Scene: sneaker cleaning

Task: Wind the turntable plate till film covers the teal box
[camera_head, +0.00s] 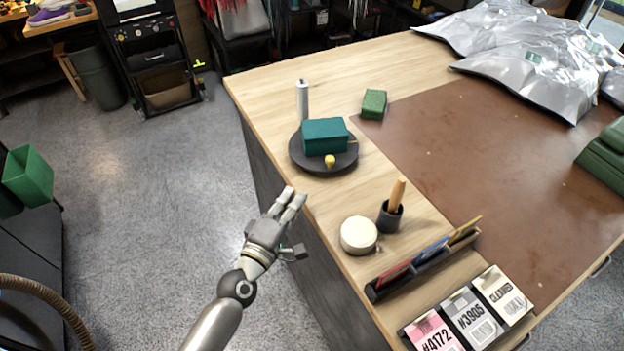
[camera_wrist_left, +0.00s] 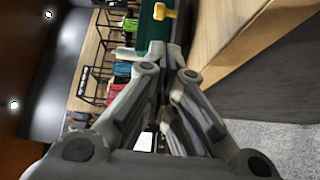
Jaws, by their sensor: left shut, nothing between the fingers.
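The dark round turntable plate (camera_head: 298,158) lies near the table's left edge. The teal box (camera_head: 324,136) sits on it; no film can be made out on its visible faces. A yellow knob (camera_head: 329,161) stands at the plate's near side. A pale upright cylinder (camera_head: 302,100), perhaps the film roll, stands just behind the plate. My left gripper (camera_head: 296,194) is shut and empty, short of the plate, beside the table's left edge. In the left wrist view its fingers (camera_wrist_left: 166,50) meet below the yellow knob (camera_wrist_left: 163,12) and the teal box (camera_wrist_left: 148,35). My right gripper is out of view.
A green block (camera_head: 373,104) lies behind the plate. A round cream tin (camera_head: 358,235), a dark cup with a wooden handle (camera_head: 389,217), a card rack (camera_head: 425,263) and number tags (camera_head: 470,318) line the near side. Silver bags (camera_head: 540,60) cover the far right.

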